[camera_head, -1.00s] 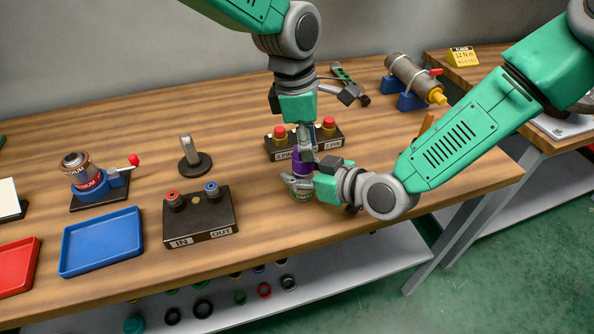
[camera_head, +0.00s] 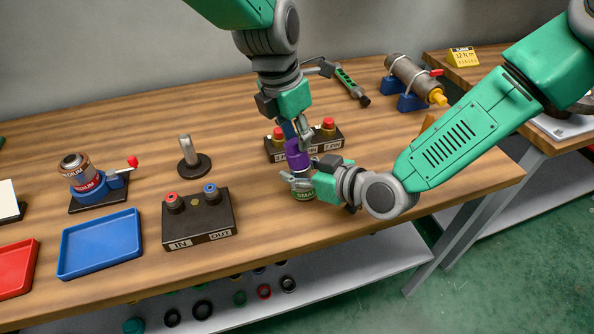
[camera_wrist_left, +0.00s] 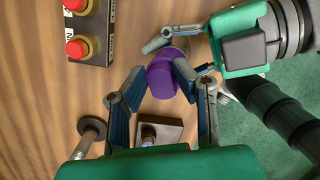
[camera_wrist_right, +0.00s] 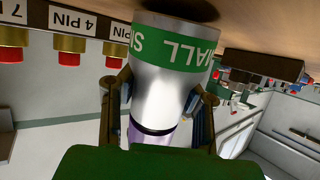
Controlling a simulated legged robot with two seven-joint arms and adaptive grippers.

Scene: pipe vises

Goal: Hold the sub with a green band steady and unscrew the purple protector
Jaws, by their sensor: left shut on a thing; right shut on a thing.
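The metal sub with a green band (camera_wrist_right: 165,90) fills the middle of the right wrist view. It also shows in the head view (camera_head: 303,193), near the table's front edge. My right gripper (camera_head: 298,181) is shut around it from the right. The purple protector (camera_head: 297,157) sits at the sub's upper end and also shows in the left wrist view (camera_wrist_left: 163,77). My left gripper (camera_head: 298,132) comes from above and is shut on the protector, one finger on each side. The join between protector and sub is partly hidden by my right fingers in the head view.
A black block with red buttons (camera_head: 277,150) stands close behind the protector. An IN/OUT block (camera_head: 198,222), a metal post (camera_head: 190,160), a blue vise (camera_head: 95,190) and a blue tray (camera_head: 100,243) lie to the left. A horizontal cylinder (camera_head: 410,75) is at back right.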

